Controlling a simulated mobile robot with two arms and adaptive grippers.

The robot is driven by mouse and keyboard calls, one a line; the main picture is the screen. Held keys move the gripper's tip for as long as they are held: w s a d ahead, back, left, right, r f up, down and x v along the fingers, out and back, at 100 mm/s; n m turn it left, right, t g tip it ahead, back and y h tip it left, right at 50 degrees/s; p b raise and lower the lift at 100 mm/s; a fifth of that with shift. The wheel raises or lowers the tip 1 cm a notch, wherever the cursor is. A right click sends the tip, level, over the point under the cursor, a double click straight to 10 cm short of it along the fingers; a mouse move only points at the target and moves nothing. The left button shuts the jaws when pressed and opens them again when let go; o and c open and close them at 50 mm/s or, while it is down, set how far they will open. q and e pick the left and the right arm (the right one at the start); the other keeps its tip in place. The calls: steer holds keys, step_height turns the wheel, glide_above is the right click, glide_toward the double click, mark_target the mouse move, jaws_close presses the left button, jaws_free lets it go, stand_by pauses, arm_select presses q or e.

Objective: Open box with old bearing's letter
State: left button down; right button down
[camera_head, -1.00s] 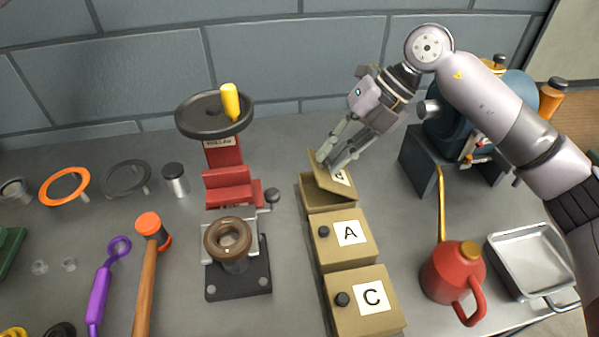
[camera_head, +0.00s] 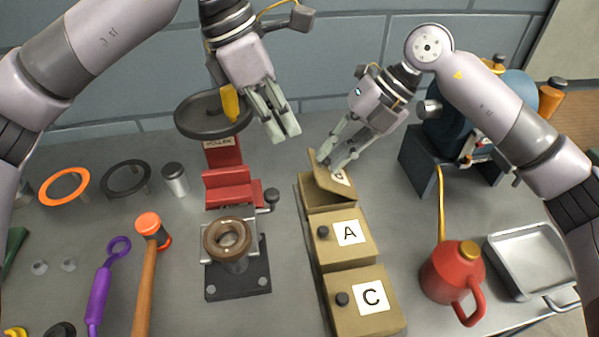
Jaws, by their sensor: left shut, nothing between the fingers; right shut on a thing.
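Three tan boxes stand in a row. Box A (camera_head: 331,252) is in the middle with its lid closed, and box C (camera_head: 345,316) is nearest with its lid closed. The far box (camera_head: 312,193) has its lid (camera_head: 325,172) tilted up, and the letter on it is mostly hidden. My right gripper (camera_head: 328,163) is shut on that lid's edge.
A red oil can (camera_head: 446,272) and a metal tray (camera_head: 537,258) are at the right. A hammer (camera_head: 147,280) and a purple tool (camera_head: 98,300) lie at the left.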

steer(key=shift+f, duration=0.1)
arm_select(q)
step_height(320, 180, down, 12)
steer(key=d+y, duration=0.1)
steer(key=d, duration=0.1)
steer(key=shift+w+d+t, duration=0.35)
steer(key=shift+t, duration=0.05)
steer(key=shift+r, duration=0.1)
steer(key=shift+d+r, duration=0.7)
steer(key=shift+r, duration=0.15)
arm_select(e)
steer(key=shift+s, duration=0.1)
arm_select(q)
steer(key=shift+w+a, duration=0.1)
arm_select(e)
steer(key=c, duration=1.5)
jaws_free()
steer(key=shift+a, duration=0.15)
steer(key=shift+c, duration=0.2)
arm_select(q)
steer(key=shift+f, duration=0.1)
